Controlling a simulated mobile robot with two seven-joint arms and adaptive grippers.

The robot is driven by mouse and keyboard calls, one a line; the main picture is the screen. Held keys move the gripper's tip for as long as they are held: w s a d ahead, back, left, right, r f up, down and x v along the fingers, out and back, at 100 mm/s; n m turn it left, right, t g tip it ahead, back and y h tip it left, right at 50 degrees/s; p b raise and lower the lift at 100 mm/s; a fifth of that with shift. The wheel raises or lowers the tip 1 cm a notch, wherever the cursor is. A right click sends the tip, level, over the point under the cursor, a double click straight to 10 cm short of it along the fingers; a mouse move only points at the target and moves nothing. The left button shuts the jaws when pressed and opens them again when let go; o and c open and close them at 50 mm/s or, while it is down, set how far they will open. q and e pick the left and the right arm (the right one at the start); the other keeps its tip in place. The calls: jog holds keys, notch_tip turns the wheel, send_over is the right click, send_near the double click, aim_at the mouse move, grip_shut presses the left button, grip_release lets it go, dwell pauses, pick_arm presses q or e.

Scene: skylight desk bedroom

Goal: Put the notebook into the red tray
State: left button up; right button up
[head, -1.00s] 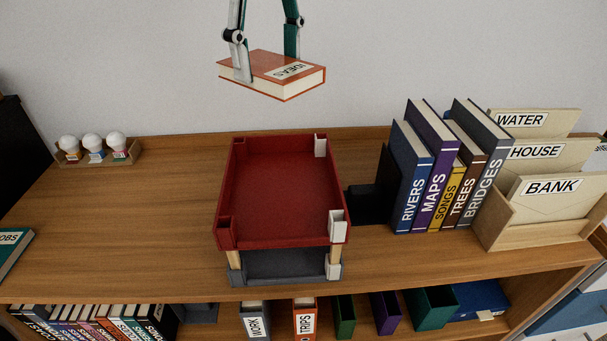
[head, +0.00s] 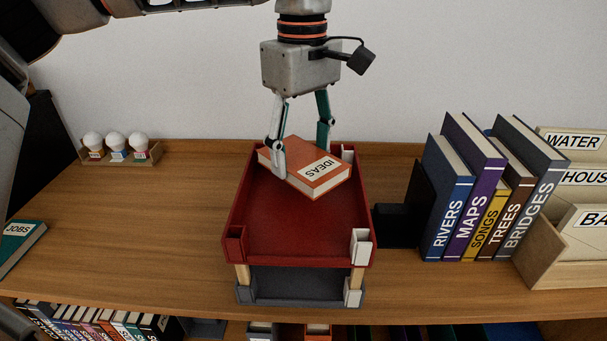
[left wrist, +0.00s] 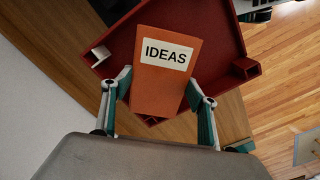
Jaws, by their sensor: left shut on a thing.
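The notebook (head: 304,168) is an orange book with a white label reading IDEAS. My left gripper (head: 302,160) is shut on it, one finger on each side, and holds it over the far part of the red tray (head: 305,225). In the head view I cannot tell whether the notebook touches the tray floor. In the left wrist view the notebook (left wrist: 165,75) sits between the fingers, with the red tray (left wrist: 222,50) behind it. The red tray is the upper tray, on posts above a grey tray (head: 300,287). My right gripper is not in view.
Upright books (head: 465,195) and a wooden letter holder (head: 565,250) stand right of the trays. A dark box (head: 395,225) is close to the red tray's right side. Bulbs in a small holder (head: 118,157) stand at back left.

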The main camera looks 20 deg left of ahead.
aim_at(303, 158)
pick_arm(q)
notch_tip(303, 158, down, 4)
jog(key=shift+f+b, duration=0.2)
jog(key=shift+b, duration=0.25)
jog(key=o, duration=0.9)
jog(key=shift+f, duration=0.1)
jog(key=o, duration=0.3)
jog(key=shift+o, duration=0.2)
